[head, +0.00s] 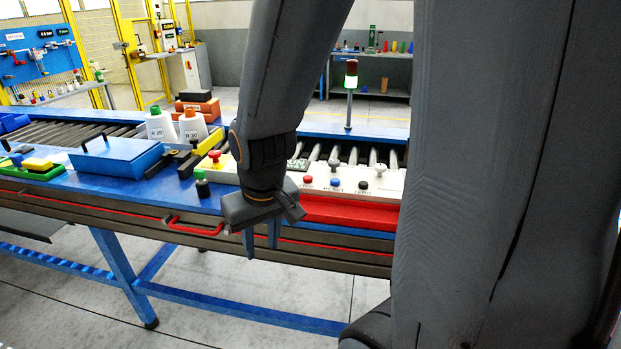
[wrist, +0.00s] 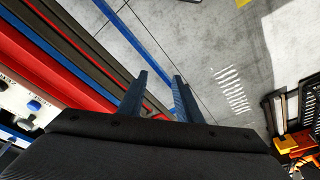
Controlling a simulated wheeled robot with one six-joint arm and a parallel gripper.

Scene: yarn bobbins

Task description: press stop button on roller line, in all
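A white control panel (head: 350,194) on the front of the roller line (head: 345,153) carries a red button (head: 308,180), a blue button (head: 335,182) and a black button (head: 363,185). The small labels by them are hard to read. A red knob (head: 215,155) sits on another white box left of my arm. My gripper (head: 262,240) hangs in front of the table edge, left of and lower than the red button. It points down, its fingers apart and empty. In the wrist view, the open fingers (wrist: 158,85) are over the floor; a blue button (wrist: 34,106) shows at the left.
A red drawer handle (head: 195,228) juts from the table front near my gripper. A signal lamp (head: 351,80) rises behind the rollers. The floor in front is clear.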

